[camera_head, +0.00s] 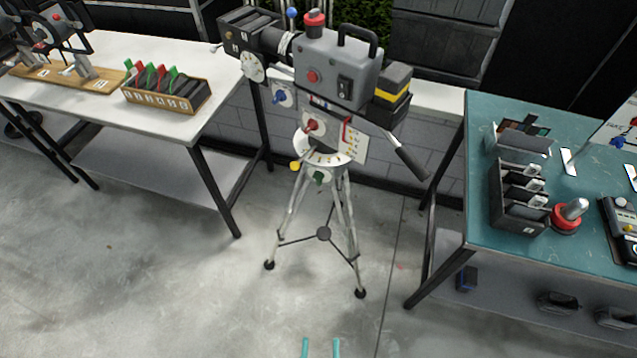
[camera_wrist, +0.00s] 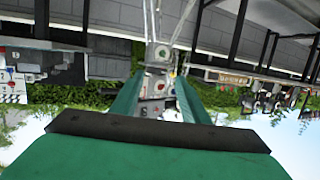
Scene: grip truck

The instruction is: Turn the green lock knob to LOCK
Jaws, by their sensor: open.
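The green lock knob (camera_head: 319,177) sits low on the front of the tripod head, under the white dial plate (camera_head: 325,158). A grey camera (camera_head: 336,68) stands on top of the tripod (camera_head: 345,210). My gripper (camera_head: 321,345) shows only as two teal fingertips at the bottom edge of the head view, apart from the tripod and empty. In the wrist view, which is upside down, my open gripper (camera_wrist: 158,84) has a finger on each side of the distant tripod head. The green knob (camera_wrist: 161,54) is small there. Its LOCK marking is too small to read.
A white table (camera_head: 150,55) with a rack of coloured levers (camera_head: 165,92) stands left. A teal table (camera_head: 480,215) with a black tray (camera_head: 515,200) and a red-based knob (camera_head: 566,216) stands right. A black pan handle (camera_head: 408,158) juts out rightward. The floor before the tripod is clear.

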